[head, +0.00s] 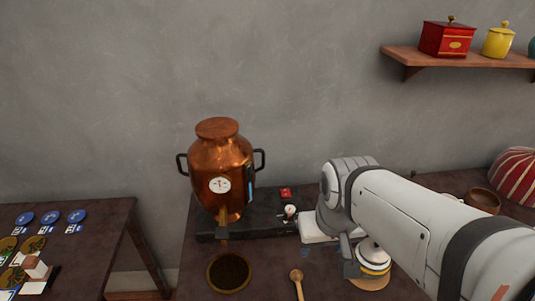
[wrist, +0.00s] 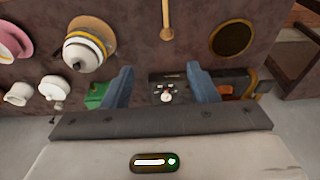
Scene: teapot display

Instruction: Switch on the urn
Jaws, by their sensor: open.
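The copper urn (head: 221,165) stands on a black base (head: 255,228) at the back of the dark table, with a round white gauge on its front. In the wrist view the knob (wrist: 166,96) shows on the dark panel, between my gripper's two blue fingers. My gripper (wrist: 160,82) is open with nothing between the fingers. Whether it touches the panel cannot be told. In the head view its fingers cannot be made out.
A white and yellow lidded pot (head: 374,256) stands beside my arm. A shelf (head: 450,58) with canisters hangs at upper right. A side table (head: 100,216) stands left.

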